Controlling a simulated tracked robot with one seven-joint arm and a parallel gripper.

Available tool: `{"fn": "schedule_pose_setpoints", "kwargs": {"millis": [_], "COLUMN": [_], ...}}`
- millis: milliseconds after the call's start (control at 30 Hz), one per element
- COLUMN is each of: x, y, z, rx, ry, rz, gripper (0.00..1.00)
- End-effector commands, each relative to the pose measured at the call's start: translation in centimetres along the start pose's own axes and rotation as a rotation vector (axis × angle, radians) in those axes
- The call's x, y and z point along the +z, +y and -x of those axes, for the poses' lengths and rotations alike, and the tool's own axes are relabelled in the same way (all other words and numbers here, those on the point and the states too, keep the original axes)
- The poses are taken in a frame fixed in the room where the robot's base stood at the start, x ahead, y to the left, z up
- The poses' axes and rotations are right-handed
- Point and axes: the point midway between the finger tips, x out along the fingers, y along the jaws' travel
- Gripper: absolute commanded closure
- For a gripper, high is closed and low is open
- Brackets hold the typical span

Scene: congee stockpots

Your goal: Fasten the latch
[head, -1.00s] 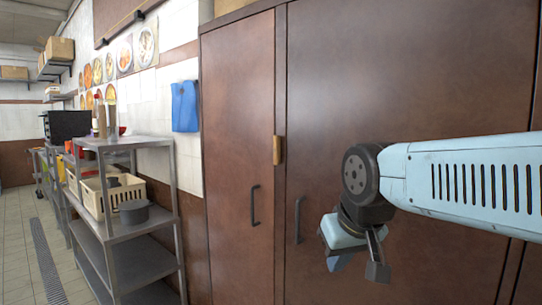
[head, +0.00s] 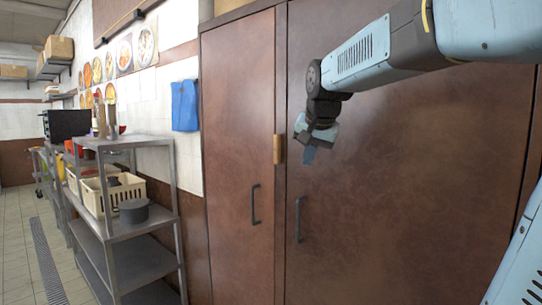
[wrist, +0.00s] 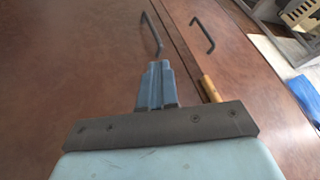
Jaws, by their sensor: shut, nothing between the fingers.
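The latch (head: 278,149) is a small tan upright bar at the seam between the two brown cabinet doors, above the handles. Both doors look closed. In the wrist view the latch (wrist: 211,90) lies just right of my fingers, lined up along the seam, its near end hidden by my gripper body. My gripper (head: 309,154) is just right of the latch in the head view, pointing down and to the left in front of the right door. Its fingers (wrist: 157,72) are shut together with nothing between them. They appear apart from the latch.
Black handles hang on the left door (head: 255,205) and right door (head: 298,219), below the latch. A blue bag (head: 185,105) hangs on the wall.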

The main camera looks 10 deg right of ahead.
Motion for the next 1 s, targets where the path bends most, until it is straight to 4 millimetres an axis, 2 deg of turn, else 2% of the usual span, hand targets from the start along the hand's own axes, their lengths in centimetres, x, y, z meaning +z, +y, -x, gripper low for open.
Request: {"fn": "schedule_pose_setpoints", "kwargs": {"millis": [33, 200, 300, 400, 600, 1000], "x": [-2.2, -8.4, -11.1, -13.0, -14.3, -14.3], "y": [-0.9, -3.3, -4.2, -4.9, -5.4, -5.4], "z": [-0.7, -2.4, -3.4, -4.1, -4.7, -5.1], "rx": [-0.001, -0.012, -0.017, -0.022, -0.027, -0.026], "ry": [0.006, 0.03, 0.041, 0.05, 0.056, 0.055], "rz": [-0.04, -0.178, -0.241, -0.285, -0.321, -0.321], "gripper": [1.0, 1.0, 1.0, 1.0, 1.0, 1.0]}}
